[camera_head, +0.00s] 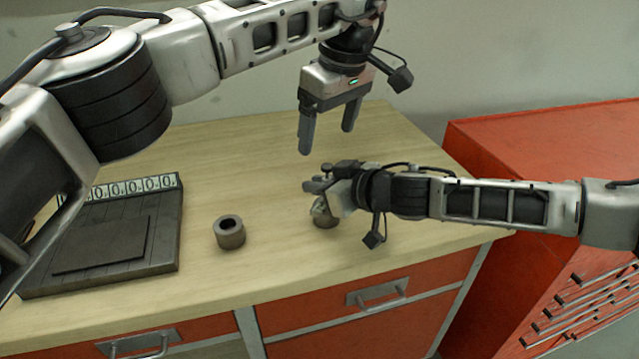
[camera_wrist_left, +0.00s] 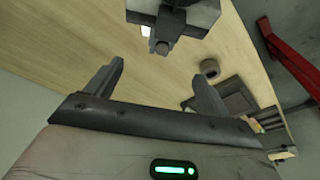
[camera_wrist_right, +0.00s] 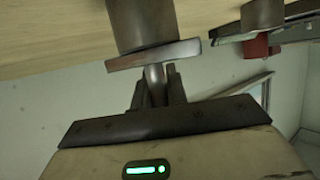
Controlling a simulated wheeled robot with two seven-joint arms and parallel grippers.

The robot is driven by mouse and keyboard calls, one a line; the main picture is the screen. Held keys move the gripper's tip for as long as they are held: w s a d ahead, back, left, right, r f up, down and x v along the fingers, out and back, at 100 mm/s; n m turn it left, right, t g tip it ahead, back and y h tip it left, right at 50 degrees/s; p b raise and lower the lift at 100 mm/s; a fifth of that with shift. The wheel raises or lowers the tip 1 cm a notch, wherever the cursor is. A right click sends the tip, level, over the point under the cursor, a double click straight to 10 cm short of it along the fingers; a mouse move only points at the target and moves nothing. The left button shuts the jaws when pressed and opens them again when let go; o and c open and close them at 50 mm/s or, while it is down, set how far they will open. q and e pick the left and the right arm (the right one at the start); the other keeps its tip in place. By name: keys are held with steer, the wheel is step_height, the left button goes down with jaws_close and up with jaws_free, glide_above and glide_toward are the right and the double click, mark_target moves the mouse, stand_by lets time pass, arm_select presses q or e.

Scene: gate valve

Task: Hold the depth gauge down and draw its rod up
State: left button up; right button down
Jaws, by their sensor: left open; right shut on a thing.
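The depth gauge shows in the right wrist view as a flat metal bar (camera_wrist_right: 152,55) with a narrow stem, probably its rod, between my right fingers. The bar lies against a round metal block (camera_wrist_right: 128,25) on the table. In the head view this block (camera_head: 326,220) stands under my right gripper (camera_head: 318,187), which hides most of the gauge. My right gripper (camera_wrist_right: 155,85) is shut on the gauge's narrow part. My left gripper (camera_head: 328,140) is open and empty above and behind the right one, fingers pointing down; its fingers (camera_wrist_left: 160,75) show apart in the left wrist view.
A second round hollow block (camera_head: 229,232) stands on the wooden table (camera_head: 230,165), left of the gauge. A dark panel with a row of number wheels (camera_head: 110,240) lies at the table's left. A red tool cabinet (camera_head: 560,140) stands at the right. The table's back middle is clear.

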mark_target(327, 166)
arm_select(q)
steer(key=shift+a+r, duration=0.1)
steer(key=c, duration=0.5)
steer(key=a+r+n+g+h, duration=0.1)
steer(key=a+r+n+h, duration=0.1)
steer(key=n+h, duration=0.1)
steer(key=w+a+r+n+g+h, duration=0.1)
steer(key=a+r+n+h, duration=0.1)
steer(key=a+r, duration=0.1)
steer(key=shift+w+a+r+n+h, duration=0.1)
steer(key=shift+a+r+n+h, duration=0.05)
steer(key=shift+n+h, duration=0.25)
steer(key=shift+c, duration=1.4)
steer(key=x, duration=1.1)
steer(key=shift+c, duration=0.3)
